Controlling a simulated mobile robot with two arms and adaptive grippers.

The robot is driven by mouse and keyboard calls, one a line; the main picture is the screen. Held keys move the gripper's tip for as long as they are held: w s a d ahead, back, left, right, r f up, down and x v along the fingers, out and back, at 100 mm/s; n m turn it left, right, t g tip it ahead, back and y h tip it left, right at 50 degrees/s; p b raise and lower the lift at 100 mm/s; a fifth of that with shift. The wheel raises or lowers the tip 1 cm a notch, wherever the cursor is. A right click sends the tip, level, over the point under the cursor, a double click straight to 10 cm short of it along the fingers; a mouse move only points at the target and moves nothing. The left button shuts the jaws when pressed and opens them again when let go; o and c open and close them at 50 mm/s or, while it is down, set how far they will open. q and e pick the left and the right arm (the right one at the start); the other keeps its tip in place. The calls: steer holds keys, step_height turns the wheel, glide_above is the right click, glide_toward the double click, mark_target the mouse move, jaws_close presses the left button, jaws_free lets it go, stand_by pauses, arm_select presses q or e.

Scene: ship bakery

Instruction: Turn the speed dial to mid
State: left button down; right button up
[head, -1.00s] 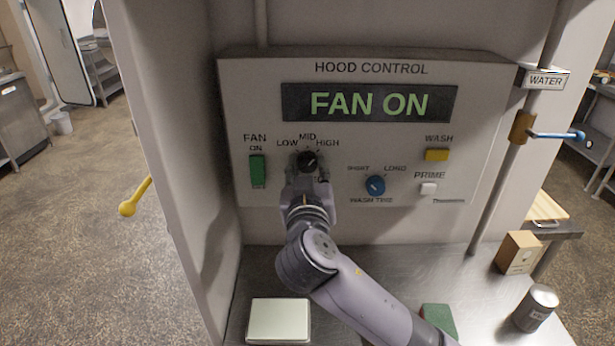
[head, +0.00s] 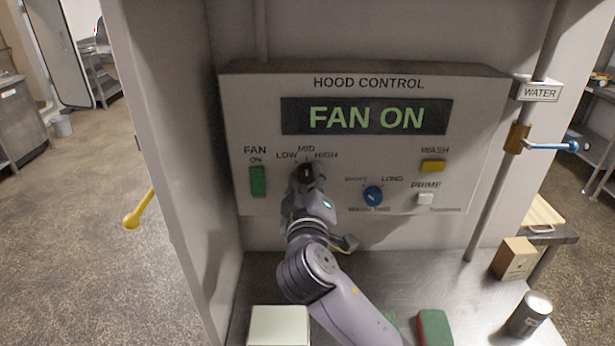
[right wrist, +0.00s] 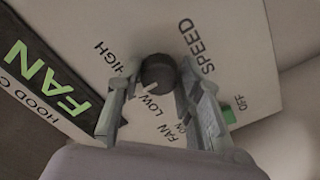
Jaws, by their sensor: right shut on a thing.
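The speed dial (head: 307,171) is a dark round knob under the LOW, MID and HIGH marks on the hood control panel (head: 470,110). Its light pointer looks near upright, toward MID. My right gripper (head: 308,186) is shut on the dial from the front. In the right wrist view the two fingers (right wrist: 160,76) stand either side of the dial (right wrist: 157,70). There LOW, HIGH and SPEED can be read, and MID is hidden. The display (head: 366,116) reads FAN ON. My left gripper is not in view.
Beside the dial are the green fan switch (head: 257,181), blue wash time knob (head: 373,195), yellow wash button (head: 433,166) and white prime button (head: 425,198). A blue-handled water valve (head: 552,146) is at right.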

stand_by(0.5)
steer(key=o, duration=1.2)
steer(key=shift+c, duration=0.2)
steer(key=shift+s, duration=0.15)
steer(key=s, duration=1.1)
steer(key=shift+s, duration=0.4)
